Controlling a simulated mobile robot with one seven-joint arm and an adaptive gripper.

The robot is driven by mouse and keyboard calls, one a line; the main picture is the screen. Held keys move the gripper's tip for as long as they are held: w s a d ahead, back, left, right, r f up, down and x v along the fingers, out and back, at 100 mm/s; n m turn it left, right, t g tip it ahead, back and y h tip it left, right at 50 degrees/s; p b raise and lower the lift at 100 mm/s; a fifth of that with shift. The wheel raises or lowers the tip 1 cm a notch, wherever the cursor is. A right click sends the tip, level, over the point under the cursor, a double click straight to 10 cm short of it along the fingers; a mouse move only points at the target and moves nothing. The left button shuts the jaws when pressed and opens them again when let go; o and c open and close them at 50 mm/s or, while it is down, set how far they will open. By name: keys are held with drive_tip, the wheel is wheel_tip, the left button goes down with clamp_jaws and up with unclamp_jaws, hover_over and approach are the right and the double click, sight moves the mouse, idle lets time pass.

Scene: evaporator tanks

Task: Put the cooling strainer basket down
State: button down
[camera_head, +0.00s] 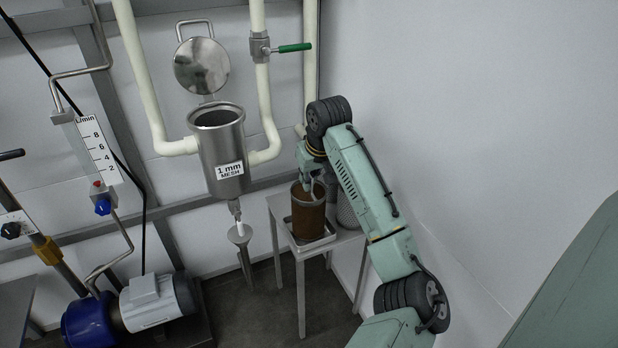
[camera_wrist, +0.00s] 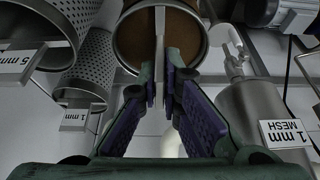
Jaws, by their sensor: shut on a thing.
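The strainer basket (camera_head: 307,216) is a brown, fouled cylinder with a metal rim. It looks upright, over or in a shallow metal tray (camera_head: 312,246) on a small grey table. I cannot tell whether its bottom touches the tray. My gripper (camera_head: 312,186) is above it, reaching down at its top. In the wrist view my gripper (camera_wrist: 163,92) is shut on the flat bar handle across the basket's mouth. The basket (camera_wrist: 124,42) shows there with a round rim and brown inside. Its underside is hidden in both views.
Clean perforated baskets tagged 5 mm (camera_wrist: 46,38) and 1 mm (camera_wrist: 88,72) stand beside it, one partly visible behind my arm (camera_head: 347,213). A wall is close on the right.

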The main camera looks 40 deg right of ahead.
drive_tip(key=shift+f, duration=0.15)
drive_tip(key=c, duration=1.8)
unclamp_jaws()
drive_tip(key=b+v, duration=0.1)
drive_tip(key=v, duration=1.1)
drive_tip(key=shift+r, duration=0.2)
